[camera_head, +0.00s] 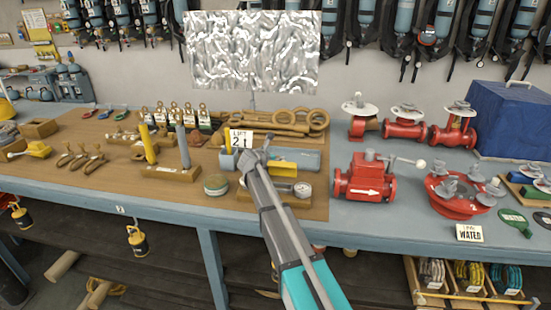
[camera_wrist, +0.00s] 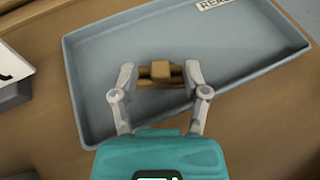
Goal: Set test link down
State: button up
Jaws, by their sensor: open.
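A small brass-coloured link (camera_wrist: 161,70) lies in a shallow grey-blue tray (camera_wrist: 235,75) in the wrist view. My gripper (camera_wrist: 159,68) is open, with one finger on each side of the link. A gap shows between the link and at least the right finger; contact on the left is hard to tell. The link is hidden there.
Brass ring-ended bars (camera_head: 285,121) lie behind. Red valves (camera_head: 364,177) stand to the right.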

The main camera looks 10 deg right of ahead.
jog(key=shift+r, duration=0.15)
jog(key=shift+s+a+r+p, duration=0.15)
jog(key=shift+s+p, duration=0.1)
jog(key=shift+p, duration=0.05)
jog(key=p+v, duration=0.3)
jog(key=v, duration=0.6)
jog(key=shift+s+a+r+p, duration=0.2)
jog(key=shift+s+p, duration=0.05)
jog(key=shift+p, duration=0.15)
jog(key=shift+v, duration=0.85)
jog(key=shift+p, duration=0.3)
